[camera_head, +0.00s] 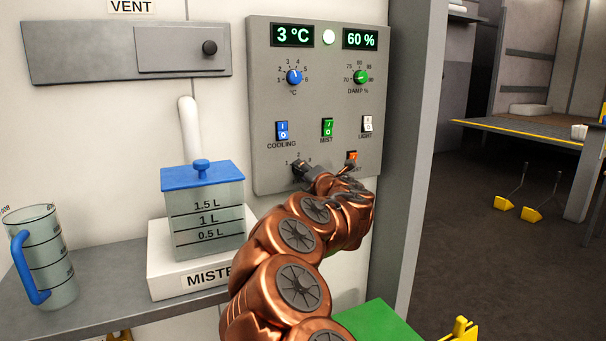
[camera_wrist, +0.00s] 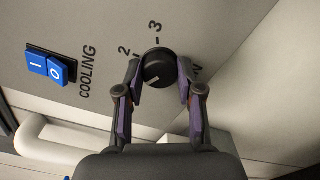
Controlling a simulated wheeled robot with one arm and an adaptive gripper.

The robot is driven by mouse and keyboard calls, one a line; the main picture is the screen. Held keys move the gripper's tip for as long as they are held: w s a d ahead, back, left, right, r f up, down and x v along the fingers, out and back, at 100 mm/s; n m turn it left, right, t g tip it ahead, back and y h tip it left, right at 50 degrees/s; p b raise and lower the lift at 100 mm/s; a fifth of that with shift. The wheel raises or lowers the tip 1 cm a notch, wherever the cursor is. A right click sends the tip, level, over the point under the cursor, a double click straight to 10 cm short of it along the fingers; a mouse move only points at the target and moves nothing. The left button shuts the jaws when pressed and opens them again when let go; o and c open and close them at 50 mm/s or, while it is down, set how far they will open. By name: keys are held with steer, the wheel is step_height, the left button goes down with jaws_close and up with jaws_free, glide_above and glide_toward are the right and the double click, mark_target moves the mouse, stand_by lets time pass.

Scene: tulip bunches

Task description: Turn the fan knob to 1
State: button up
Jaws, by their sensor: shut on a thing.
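The fan knob (camera_wrist: 157,67) is a round dark knob on the grey control panel (camera_head: 262,100). My gripper (camera_wrist: 160,76) has one finger on each side of it and is shut on it. A short pale mark shows on the knob's face near its lower edge in the wrist view, away from the 3. The 2 and 3 of its scale show there; the 1 is hidden by a finger, and only the end of its label shows. In the head view my gripper (camera_head: 303,171) is at the panel's lower left, covering most of the knob, with 1, 2 and 3 around it.
Blue cooling (camera_head: 282,130), green mist (camera_head: 327,127) and white light (camera_head: 367,123) switches sit above. An orange switch (camera_head: 351,156) is close to my wrist. The mister tank (camera_head: 203,215) and a measuring jug (camera_head: 45,258) stand on the left shelf.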

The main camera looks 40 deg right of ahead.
steer(key=o, duration=1.2)
steer(key=shift+c, duration=0.2)
steer(key=shift+s, duration=0.1)
steer(key=v, duration=1.1)
steer(key=shift+s+a, duration=0.15)
steer(key=shift+s, duration=0.2)
steer(key=shift+r, duration=0.1)
